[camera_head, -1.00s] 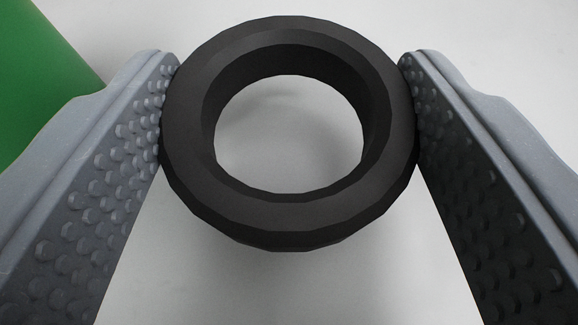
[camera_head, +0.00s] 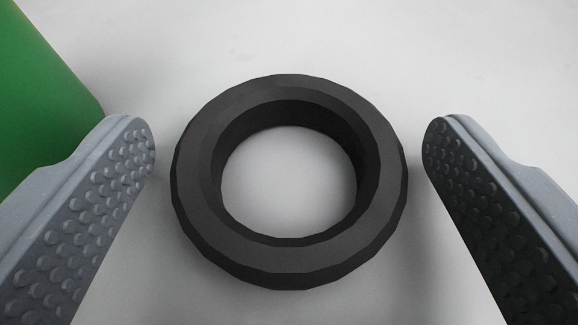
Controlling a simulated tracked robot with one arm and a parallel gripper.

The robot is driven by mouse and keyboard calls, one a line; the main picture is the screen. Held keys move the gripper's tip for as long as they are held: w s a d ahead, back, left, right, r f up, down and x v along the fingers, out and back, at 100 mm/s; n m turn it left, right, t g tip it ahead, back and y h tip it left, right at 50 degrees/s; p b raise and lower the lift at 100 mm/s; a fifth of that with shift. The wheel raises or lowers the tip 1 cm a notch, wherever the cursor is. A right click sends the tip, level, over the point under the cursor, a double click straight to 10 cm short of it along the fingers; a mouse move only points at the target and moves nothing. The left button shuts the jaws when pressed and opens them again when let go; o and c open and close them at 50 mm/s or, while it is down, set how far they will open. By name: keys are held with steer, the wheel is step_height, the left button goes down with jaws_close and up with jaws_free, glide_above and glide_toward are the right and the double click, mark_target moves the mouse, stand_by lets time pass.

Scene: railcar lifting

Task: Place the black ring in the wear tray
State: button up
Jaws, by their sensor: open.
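The black ring (camera_head: 290,263) lies flat on a pale grey-white surface (camera_head: 290,185), which shows through its hole. My gripper (camera_head: 289,140) is open around the ring, one finger on each side. There is a clear gap between each studded finger pad and the ring, so neither finger touches it. The pale surface may be the wear tray, but no rim or wall shows, so I cannot tell.
A green object (camera_head: 40,95) stands at the left edge, close behind my left finger. The pale surface is clear beyond the ring and to the right.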

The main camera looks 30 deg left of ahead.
steer(key=p+v, duration=0.1)
steer(key=v, duration=0.8)
steer(key=shift+w, duration=0.1)
steer(key=shift+s+d+b, duration=0.35)
steer(key=shift+b, duration=0.4)
steer(key=shift+b+v, duration=0.5)
steer(key=shift+v, duration=0.35)
steer(key=shift+a+r, duration=0.1)
